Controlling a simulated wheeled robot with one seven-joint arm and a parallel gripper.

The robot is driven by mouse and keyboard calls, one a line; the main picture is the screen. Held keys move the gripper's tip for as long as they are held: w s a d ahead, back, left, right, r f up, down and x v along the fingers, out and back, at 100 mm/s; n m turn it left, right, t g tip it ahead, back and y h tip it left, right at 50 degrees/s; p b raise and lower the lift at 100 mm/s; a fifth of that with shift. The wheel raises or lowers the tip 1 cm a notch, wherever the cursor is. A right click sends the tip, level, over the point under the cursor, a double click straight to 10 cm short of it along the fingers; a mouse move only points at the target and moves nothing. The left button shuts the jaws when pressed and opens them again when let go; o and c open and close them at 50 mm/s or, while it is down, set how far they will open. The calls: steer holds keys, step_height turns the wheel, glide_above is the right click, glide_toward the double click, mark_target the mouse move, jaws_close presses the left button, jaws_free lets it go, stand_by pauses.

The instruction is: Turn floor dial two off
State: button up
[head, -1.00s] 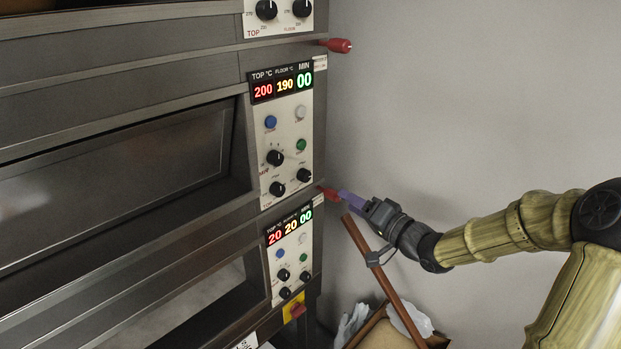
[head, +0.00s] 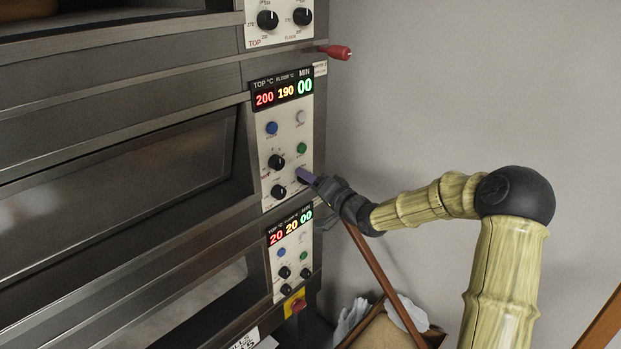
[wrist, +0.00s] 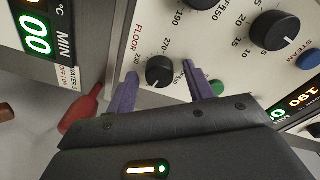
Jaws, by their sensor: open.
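The oven's middle control panel (head: 269,208) has a display (head: 282,91) reading 200, 190 and 00. Its floor dial (wrist: 159,70) is a black knob beside the printed word FLOOR, seen in the wrist view. In the head view the purple fingers hide that dial. My gripper (head: 301,173) is at the panel's lower right. In the wrist view my gripper (wrist: 162,64) is open, with one purple finger on each side of the dial. I cannot tell whether the fingers touch it. The knob's setting is too unclear to read.
A top dial (head: 278,192) and another black dial (head: 276,161) sit close by. A red handle (head: 335,52) sticks out above; a red handle (wrist: 82,110) is beside the fingers. The lower panel (head: 283,266) reads 20, 20, 00. A brown pole (head: 385,280) and box (head: 385,335) stand below.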

steer(key=shift+c, duration=0.4)
steer(key=c, duration=0.9)
steer(key=shift+f+n+b, duration=0.15)
steer(key=shift+n+b, duration=0.25)
steer(key=shift+b, duration=0.2)
steer(key=n+y+b, duration=0.1)
steer(key=n+b, duration=0.8)
steer(key=n, duration=0.1)
steer(key=n+b, duration=1)
steer(key=shift+g+y, duration=0.3)
steer(key=shift+y, duration=0.1)
